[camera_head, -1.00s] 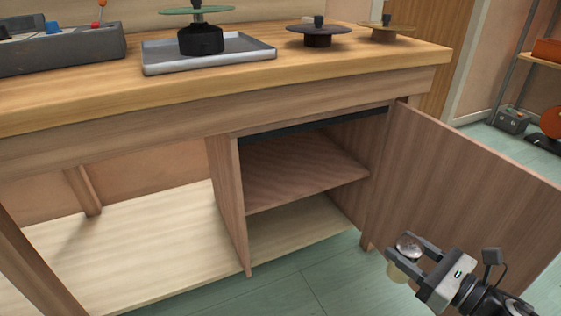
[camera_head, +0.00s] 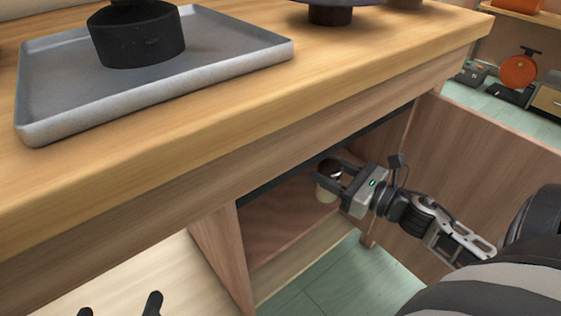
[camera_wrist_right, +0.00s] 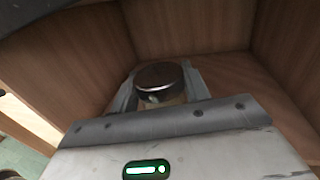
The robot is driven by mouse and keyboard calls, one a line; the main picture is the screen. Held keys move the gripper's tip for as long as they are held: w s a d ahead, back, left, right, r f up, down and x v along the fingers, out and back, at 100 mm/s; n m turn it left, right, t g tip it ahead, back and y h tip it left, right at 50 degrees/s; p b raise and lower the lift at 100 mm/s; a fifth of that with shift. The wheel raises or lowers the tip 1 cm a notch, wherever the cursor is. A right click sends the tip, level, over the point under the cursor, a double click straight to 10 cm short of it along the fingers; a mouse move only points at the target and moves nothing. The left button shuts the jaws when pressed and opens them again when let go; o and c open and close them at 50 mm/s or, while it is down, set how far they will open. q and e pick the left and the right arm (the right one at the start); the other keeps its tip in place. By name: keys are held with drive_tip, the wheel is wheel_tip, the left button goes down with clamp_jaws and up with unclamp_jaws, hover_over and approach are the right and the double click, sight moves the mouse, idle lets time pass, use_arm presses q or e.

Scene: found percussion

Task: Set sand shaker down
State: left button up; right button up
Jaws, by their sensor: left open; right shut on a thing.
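The sand shaker (camera_head: 326,189) is a small jar with a pale body and a dark, shiny lid. My right gripper (camera_head: 332,174) is shut on it and holds it upright at the opening of the cabinet, above the inner shelf (camera_head: 275,228). In the right wrist view the shaker's lid (camera_wrist_right: 160,80) sits between the two fingers, with the cabinet walls around it. Whether its base touches the shelf is hidden. My left gripper (camera_head: 120,304) shows only as two dark fingertips, apart and empty, at the bottom left.
The cabinet door (camera_head: 490,160) stands open to the right. The worktop edge (camera_head: 200,140) runs above the opening. A metal tray (camera_head: 215,65) with a black pot-like object (camera_head: 137,40) is on top. The shelf around the shaker looks bare.

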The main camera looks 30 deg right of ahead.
drive_tip(key=w+d+b+x, duration=0.1)
drive_tip(key=d+b+x, duration=0.2)
drive_tip(key=x, duration=1.1)
wheel_tip(320, 180, down, 7)
drive_tip(key=b, duration=0.3)
drive_tip(key=shift+w, duration=0.1)
use_arm(q)
drive_tip(key=r+t, duration=0.1)
drive_tip(key=w+r+t+h, duration=0.1)
drive_tip(key=d+r+h, duration=0.1)
drive_tip(key=shift+w+r+n+t, duration=0.25)
drive_tip(key=shift+n+t, duration=0.15)
drive_tip(key=shift+h, duration=0.3)
use_arm(e)
drive_tip(key=shift+f, duration=0.1)
drive_tip(key=o, duration=1.2)
use_arm(q)
drive_tip(key=shift+w+r, duration=0.1)
drive_tip(key=shift+r, duration=0.1)
